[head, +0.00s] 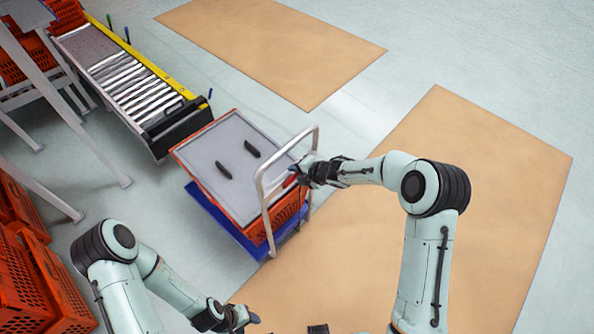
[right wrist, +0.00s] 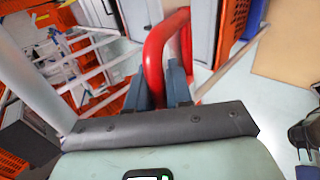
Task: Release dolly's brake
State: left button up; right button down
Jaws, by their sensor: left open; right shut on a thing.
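The dolly has a blue base (head: 223,222) and a pale metal push handle (head: 264,205). It carries an orange tote (head: 288,212) with a grey top (head: 212,165). My right gripper (head: 305,172) is at the upper part of the push handle. In the right wrist view, a bent red bar (right wrist: 154,58), which looks like the brake lever, runs between the blue-grey fingers of my right gripper (right wrist: 166,88). The gripper is shut on it. The exact contact is partly hidden by the gripper body. My left gripper (head: 240,318) is open and empty, low in the head view, away from the dolly.
Two dark pieces (head: 252,149) lie on the grey top. A roller conveyor (head: 125,80) with a yellow side rail ends just behind the dolly. Stacked orange totes (head: 25,275) stand at the left. Floor to the right, with tan areas (head: 500,180), is clear.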

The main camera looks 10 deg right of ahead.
jog(key=shift+f, duration=0.15)
dwell(0.5)
jog(key=c, duration=1.1)
grip_release()
jog(key=shift+s, duration=0.1)
pick_arm(q)
jog(key=w+r+p, duration=0.4)
jog(key=w+r, duration=0.1)
jog(key=shift+w+r+t, duration=0.25)
jog(key=shift+t, duration=0.15)
pick_arm(e)
jog(key=s+d+r, duration=0.2)
jog(key=r, duration=0.5)
jog(key=s+d+r, duration=0.2)
jog(key=s+r, duration=0.1)
jog(key=r, duration=0.4)
jog(key=shift+s, duration=0.15)
jog(key=shift+d, duration=0.1)
